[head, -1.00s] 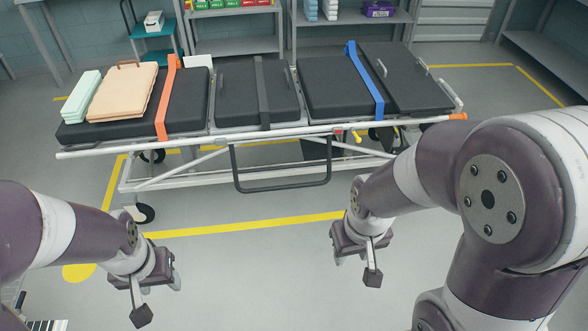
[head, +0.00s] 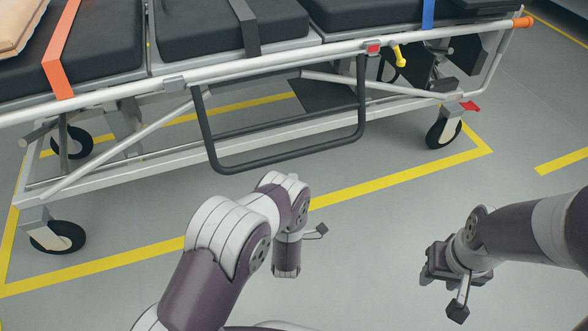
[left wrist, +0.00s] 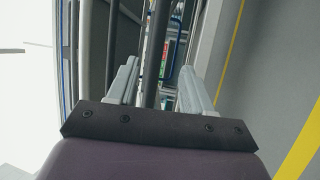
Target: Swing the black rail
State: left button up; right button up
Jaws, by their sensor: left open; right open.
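The black rail (head: 290,155) is a U-shaped bar hanging from the near side of the stretcher (head: 130,95). My left arm reaches up from below, with its wrist just below the rail in the head view; its fingers cannot be made out there. In the left wrist view my left gripper (left wrist: 158,66) is open. A dark bar, seemingly the black rail (left wrist: 154,55), runs between its two pale fingers in the picture; I cannot tell whether it touches them. My right gripper (head: 440,272) is open over bare floor, right of the rail and away from it.
The stretcher stands on wheels (head: 62,237) inside yellow floor lines (head: 390,178). An orange strap (head: 66,60) crosses its pad at left. A yellow lever (head: 400,56) sticks out right of the rail. The floor between the stretcher and my right arm is free.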

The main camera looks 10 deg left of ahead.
aim_at(293, 151)
pick_arm(q)
jog(key=b+x, duration=0.5)
jog(key=x, duration=0.6)
jog(key=shift+w+a+r+b, duration=0.15)
jog(key=shift+w+r+b, duration=0.1)
jog(key=shift+b, duration=0.05)
jog(key=shift+w+r, duration=0.2)
jog(key=shift+w, duration=0.05)
jog(key=shift+c, duration=0.4)
grip_shut()
